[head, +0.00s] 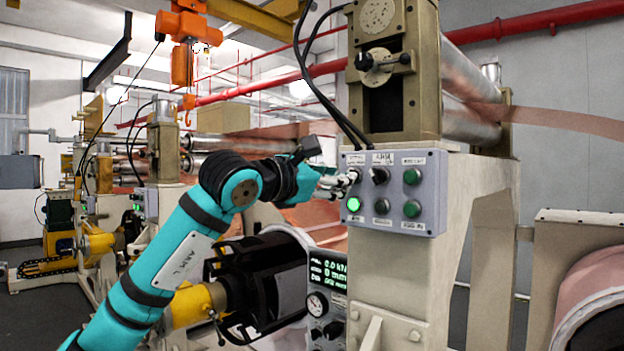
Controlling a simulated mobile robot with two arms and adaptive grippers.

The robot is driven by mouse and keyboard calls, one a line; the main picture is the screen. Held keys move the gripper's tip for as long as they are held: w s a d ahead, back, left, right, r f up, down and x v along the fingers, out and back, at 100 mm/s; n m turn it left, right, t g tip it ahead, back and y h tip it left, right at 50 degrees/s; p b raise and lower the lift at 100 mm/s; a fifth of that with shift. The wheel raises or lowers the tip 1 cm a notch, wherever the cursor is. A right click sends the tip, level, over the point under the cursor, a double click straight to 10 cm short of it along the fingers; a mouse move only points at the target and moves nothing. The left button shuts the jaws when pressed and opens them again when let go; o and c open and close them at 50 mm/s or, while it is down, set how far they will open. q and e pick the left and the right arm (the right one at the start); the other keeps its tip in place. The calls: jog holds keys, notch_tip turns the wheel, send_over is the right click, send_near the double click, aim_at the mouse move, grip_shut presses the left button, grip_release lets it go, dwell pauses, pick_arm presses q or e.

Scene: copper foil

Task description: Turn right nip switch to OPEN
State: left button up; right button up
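A grey control box (433,192) is fixed to the front of the beige machine stand. Its upper row has a black rotary switch (379,175) in the middle and a green button (412,176) at the right. The upper left spot is mostly covered by my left gripper (343,182), which comes in from the left with its fingertips at the box's left edge. Whether they touch a knob there, and whether they are open or shut, I cannot tell. The small labels are unreadable. My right gripper is not in view.
Below the switches are a lit green lamp (353,204), a dark button (382,206) and a green button (411,208). Black cables (307,75) hang above the box. Copper foil (560,121) runs off to the right.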

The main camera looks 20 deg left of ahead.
pick_arm(q)
jog(key=v, duration=0.8)
jog(key=shift+s, duration=0.35)
jog(key=shift+a, duration=0.15)
